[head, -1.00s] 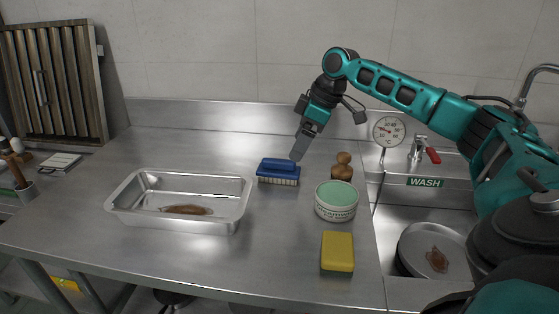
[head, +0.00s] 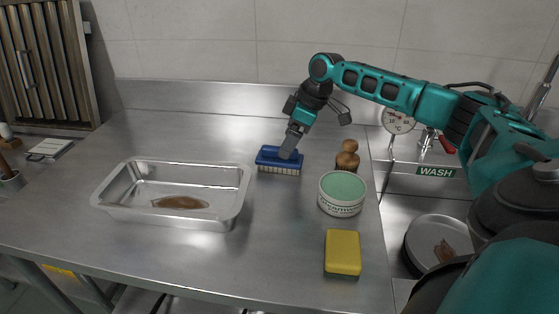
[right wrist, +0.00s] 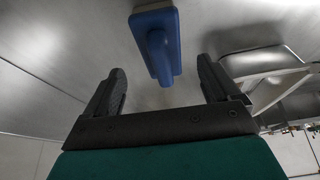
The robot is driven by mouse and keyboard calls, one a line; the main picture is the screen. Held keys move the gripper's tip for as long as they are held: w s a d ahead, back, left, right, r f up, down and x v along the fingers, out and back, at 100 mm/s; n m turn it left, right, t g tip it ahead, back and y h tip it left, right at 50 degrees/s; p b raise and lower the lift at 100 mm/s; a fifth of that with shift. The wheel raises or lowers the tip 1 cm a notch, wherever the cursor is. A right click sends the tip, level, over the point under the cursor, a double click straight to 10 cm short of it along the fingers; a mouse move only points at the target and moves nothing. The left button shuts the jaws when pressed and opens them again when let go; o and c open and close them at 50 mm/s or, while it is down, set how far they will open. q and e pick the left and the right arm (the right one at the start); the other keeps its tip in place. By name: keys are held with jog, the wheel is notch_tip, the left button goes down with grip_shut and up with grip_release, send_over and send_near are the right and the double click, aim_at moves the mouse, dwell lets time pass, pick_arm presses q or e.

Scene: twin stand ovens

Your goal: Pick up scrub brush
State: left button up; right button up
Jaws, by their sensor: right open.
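The fingers are wide apart, with gaps on both sides of the handle. My left gripper is not in view.
A metal pan (head: 115,212) with a brown stain stands left. A green-topped tin (head: 342,194), a yellow sponge (head: 343,252) and a wooden-knobbed brush (head: 347,157) stand right of the brush. The sink (head: 400,182) with a stained plate (head: 432,236) lies farther right.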

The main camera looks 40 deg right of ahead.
aim_at(279, 148)
jog(key=x, duration=0.4)
jog(key=shift+w+a, duration=0.25)
jog(key=shift+a, duration=0.1)
jog(key=shift+w+f, duration=0.15)
jog(key=shift+f, duration=0.4)
jog(key=shift+c, duration=0.4)
jog(key=c, duration=1.1)
jog(key=shift+r, duration=0.2)
notch_tip(279, 148, up, 20)
jog(key=p, duration=0.2)
jog(key=shift+f, duration=0.15)
